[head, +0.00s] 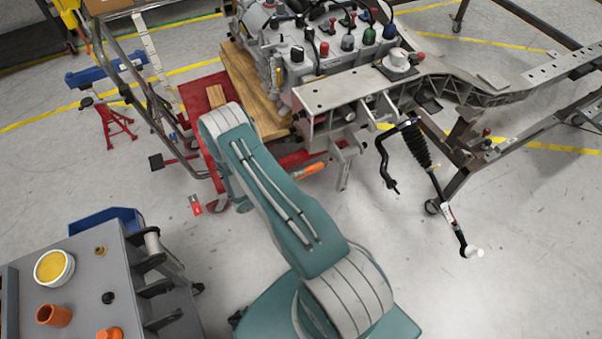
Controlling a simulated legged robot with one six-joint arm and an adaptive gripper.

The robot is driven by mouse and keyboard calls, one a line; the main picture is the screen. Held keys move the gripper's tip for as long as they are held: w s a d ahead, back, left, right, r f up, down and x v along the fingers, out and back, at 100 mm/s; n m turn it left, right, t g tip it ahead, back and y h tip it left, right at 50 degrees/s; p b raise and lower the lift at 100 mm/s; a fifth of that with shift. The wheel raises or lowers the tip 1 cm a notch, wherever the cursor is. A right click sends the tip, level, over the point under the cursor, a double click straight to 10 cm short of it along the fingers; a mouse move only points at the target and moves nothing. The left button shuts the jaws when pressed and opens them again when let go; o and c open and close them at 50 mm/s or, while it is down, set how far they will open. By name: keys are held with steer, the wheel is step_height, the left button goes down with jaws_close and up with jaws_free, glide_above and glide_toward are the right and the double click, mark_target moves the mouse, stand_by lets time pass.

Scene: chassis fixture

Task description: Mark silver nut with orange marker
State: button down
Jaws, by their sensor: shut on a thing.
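An orange stick-like thing (310,170), which looks like the orange marker, shows beside my arm, below the front of the metal chassis. Its left end is hidden behind my teal arm, so I cannot see what holds it. My gripper is not visible; the arm's upper link covers that area. I cannot make out a silver nut for certain. A thin steering rod (447,213) with a black ribbed boot hangs at the right of the chassis and ends in a white-capped joint (474,252).
The chassis (350,92) carries an engine with several coloured caps. A grey workbench (75,285) at lower left holds a yellow-filled tub (54,267), an orange cup (54,315) and small round parts. A blue bin (105,220) sits behind it.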

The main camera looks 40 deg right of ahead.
steer(key=shift+v, duration=2.5)
